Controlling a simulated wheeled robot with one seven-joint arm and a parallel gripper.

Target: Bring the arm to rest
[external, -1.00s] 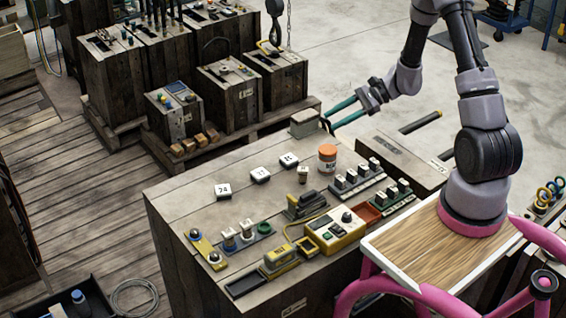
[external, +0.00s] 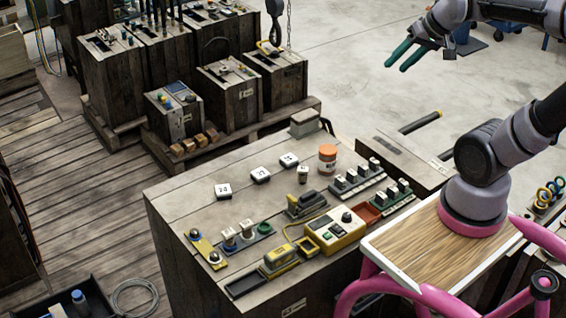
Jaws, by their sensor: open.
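My gripper (external: 396,60) is at the upper right of the external view, with two green fingers apart and nothing between them. It hangs in the air beyond and to the right of the wooden bench (external: 180,205), clear of everything on it. My arm folds back to the right above my base, and part of it passes out of the picture at the right edge.
The bench carries white numbered tiles (external: 260,175), an orange-lidded jar (external: 327,158), a yellow control box (external: 335,231) and racks of small parts (external: 358,179). Wooden crates (external: 230,90) stand on a pallet behind. The concrete floor (external: 350,50) around the gripper is open.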

